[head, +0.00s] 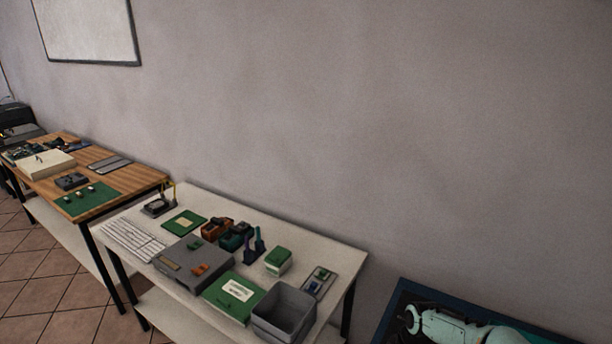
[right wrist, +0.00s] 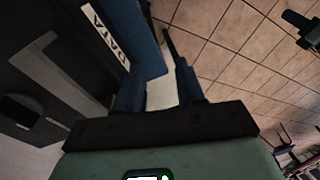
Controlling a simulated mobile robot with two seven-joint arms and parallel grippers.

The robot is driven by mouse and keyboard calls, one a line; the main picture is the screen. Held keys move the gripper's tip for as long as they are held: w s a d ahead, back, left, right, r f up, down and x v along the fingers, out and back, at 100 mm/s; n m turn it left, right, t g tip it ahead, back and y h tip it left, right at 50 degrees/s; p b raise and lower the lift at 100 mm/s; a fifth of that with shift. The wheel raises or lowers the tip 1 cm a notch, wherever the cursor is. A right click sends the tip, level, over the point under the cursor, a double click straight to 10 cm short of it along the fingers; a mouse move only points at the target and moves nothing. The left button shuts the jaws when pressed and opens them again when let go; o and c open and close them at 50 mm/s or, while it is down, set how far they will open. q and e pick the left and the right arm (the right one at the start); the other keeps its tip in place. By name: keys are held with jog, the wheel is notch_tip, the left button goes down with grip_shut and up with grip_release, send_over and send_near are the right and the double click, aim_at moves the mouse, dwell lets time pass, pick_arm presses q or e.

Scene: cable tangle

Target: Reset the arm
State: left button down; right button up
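My right gripper (right wrist: 158,45) shows in the right wrist view, with two dark fingers standing apart and a gap between them. In the head view, a pale green arm part of mine (head: 455,328) shows at the bottom right. Neither gripper can be seen in the head view, and my left gripper is in no view.
A white table (head: 345,262) holds a grey bin (head: 283,312), a grey box (head: 193,264), a keyboard (head: 134,240) and small parts. A wooden table (head: 140,181) stands left of it. A dark blue-edged object (head: 402,290) is behind my arm part. Tiled floor (head: 30,268) is open at left.

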jog(key=s+a+f+m+y, duration=0.1)
jog(key=s+a+f+m, duration=0.1)
jog(key=f, duration=0.4)
jog(key=s+a+f+m, duration=0.1)
jog(key=s+f, duration=0.2)
jog(key=f, duration=0.3)
jog(key=s+a+f+m, duration=0.3)
jog(key=s+f+m, duration=0.2)
jog(key=s, duration=0.4)
jog(key=s+a+f+m+y, duration=0.1)
jog(key=s+a+f+m, duration=0.2)
jog(key=s, duration=0.7)
notch_tip(320, 180, down, 4)
jog(key=shift+s+f+m, duration=0.15)
jog(key=shift+s+m, duration=0.15)
jog(key=shift+m, duration=0.7)
